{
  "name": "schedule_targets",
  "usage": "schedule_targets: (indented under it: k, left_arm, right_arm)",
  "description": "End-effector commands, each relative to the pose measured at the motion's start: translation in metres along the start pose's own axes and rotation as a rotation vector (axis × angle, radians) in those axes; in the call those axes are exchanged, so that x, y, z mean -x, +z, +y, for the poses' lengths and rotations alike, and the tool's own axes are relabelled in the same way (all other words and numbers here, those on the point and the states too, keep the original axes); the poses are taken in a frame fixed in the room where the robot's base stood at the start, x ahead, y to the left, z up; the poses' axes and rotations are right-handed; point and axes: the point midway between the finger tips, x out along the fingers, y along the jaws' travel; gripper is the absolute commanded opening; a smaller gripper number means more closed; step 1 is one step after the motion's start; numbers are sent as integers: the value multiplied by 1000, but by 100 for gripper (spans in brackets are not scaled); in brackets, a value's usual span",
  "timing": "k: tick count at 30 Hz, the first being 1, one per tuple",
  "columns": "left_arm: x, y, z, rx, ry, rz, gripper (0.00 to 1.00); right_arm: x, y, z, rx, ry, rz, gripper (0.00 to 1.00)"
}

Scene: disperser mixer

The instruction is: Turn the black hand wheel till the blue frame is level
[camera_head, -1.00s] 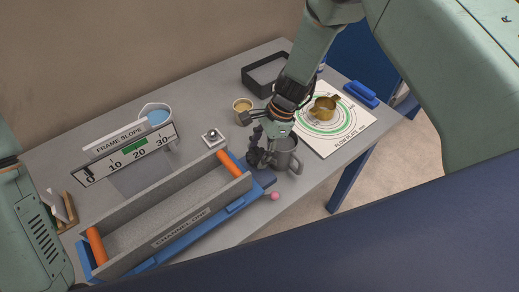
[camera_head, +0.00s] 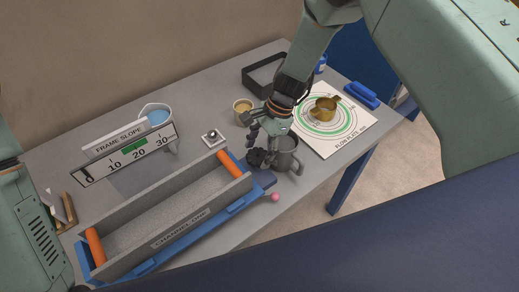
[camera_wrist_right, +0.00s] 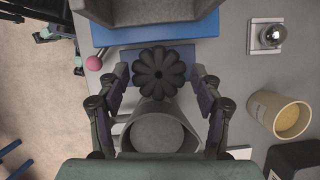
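The black hand wheel (camera_head: 257,158) is at the right end of the blue frame (camera_head: 205,223), beside a grey mug. The wheel is lobed and faces the right wrist camera (camera_wrist_right: 158,73). My right gripper (camera_wrist_right: 162,76) is open, its fingers apart on either side of the wheel; in the head view my right gripper (camera_head: 254,133) is just above it. The frame carries a grey channel (camera_head: 180,217) with orange ends. The frame slope gauge (camera_head: 125,155) has its pointer near 0, left of the green band around 20. My left gripper is not clearly seen.
The grey mug (camera_head: 284,155) stands close to the wheel. A pink ball knob (camera_head: 275,197) is at the frame's front. A flow plate (camera_head: 340,141) with a brass cup (camera_head: 323,109), a tan cup (camera_head: 243,110) and a black tray (camera_head: 250,82) stand behind and right.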

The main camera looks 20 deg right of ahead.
Motion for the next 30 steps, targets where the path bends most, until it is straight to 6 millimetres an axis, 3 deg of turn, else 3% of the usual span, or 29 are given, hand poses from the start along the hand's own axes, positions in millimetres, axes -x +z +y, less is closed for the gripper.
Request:
schedule_targets:
  k: [3, 14, 17, 30]
  left_arm:
    - [0, 0, 0, 0, 0, 0, 40]
    - [0, 0, 0, 0, 0, 0, 40]
    - [0, 0, 0, 0, 0, 0, 40]
    - [0, 0, 0, 0, 0, 0, 40]
  right_arm:
    - [-1, 0, 1, 0, 1, 0, 78]
    - [3, 0, 1, -1, 1, 0, 78]
    - [15, 0, 0, 0, -1, 1, 78]
    - [99, 0, 0, -2, -2, 0, 78]
